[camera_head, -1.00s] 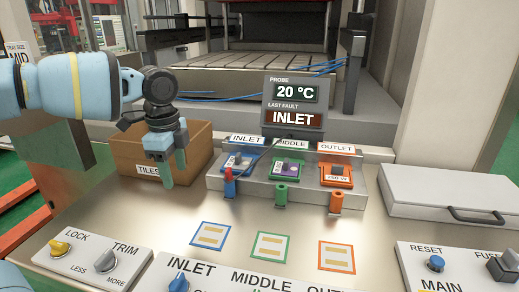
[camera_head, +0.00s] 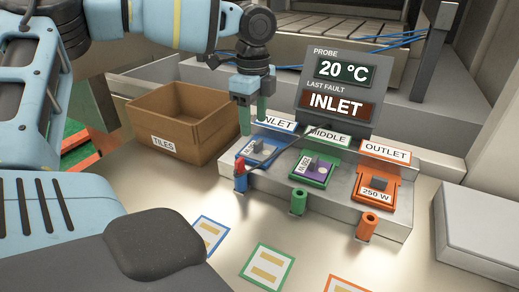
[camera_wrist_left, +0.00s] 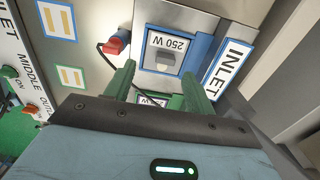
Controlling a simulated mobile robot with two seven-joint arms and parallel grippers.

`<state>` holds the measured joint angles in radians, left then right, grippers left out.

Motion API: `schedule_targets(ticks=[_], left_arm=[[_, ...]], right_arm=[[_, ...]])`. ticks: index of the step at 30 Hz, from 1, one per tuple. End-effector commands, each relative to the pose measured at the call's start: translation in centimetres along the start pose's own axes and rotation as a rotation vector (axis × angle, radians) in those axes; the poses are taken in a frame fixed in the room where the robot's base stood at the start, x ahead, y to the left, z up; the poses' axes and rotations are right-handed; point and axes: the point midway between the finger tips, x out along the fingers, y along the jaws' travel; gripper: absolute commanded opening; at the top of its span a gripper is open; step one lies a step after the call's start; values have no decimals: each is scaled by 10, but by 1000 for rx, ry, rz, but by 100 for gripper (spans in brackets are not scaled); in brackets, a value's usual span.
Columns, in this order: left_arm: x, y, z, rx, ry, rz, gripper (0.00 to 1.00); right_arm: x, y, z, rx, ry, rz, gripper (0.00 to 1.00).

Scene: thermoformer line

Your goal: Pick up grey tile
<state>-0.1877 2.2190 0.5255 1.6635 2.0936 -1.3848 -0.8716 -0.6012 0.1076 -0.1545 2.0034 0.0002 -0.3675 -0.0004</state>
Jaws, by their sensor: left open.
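My left gripper (camera_head: 253,120) is open and empty, pointing down above the blue-framed INLET slot of the grey holder. The tile in that slot (camera_head: 264,149) has a grey knob and is partly hidden by the gripper. In the left wrist view the tile (camera_wrist_left: 168,42) carries a 250 W label and lies just ahead of the open green fingers (camera_wrist_left: 160,84), apart from them. I cannot tell which tile is meant. My right gripper is out of view.
A brown TILES box (camera_head: 185,120) stands left of the holder. A probe display (camera_head: 338,88) rises behind it. A light case (camera_head: 485,235) sits at right.

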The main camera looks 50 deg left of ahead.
Motion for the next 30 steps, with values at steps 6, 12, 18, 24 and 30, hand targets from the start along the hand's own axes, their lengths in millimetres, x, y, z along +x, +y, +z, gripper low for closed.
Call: schedule_targets(ticks=[6, 12, 18, 24, 30], left_arm=[[13, 0, 0, 0, -1, 0, 55], [29, -4, -2, 0, -3, 2, 55], [56, -8, -4, 0, -2, 1, 55], [64, -8, -4, 0, 0, -1, 55], [64, -8, -4, 0, -1, -1, 49]], right_arm=[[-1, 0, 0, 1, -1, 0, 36], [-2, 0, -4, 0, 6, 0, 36], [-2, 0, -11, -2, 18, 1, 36], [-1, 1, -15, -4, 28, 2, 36], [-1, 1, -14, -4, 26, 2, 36]])
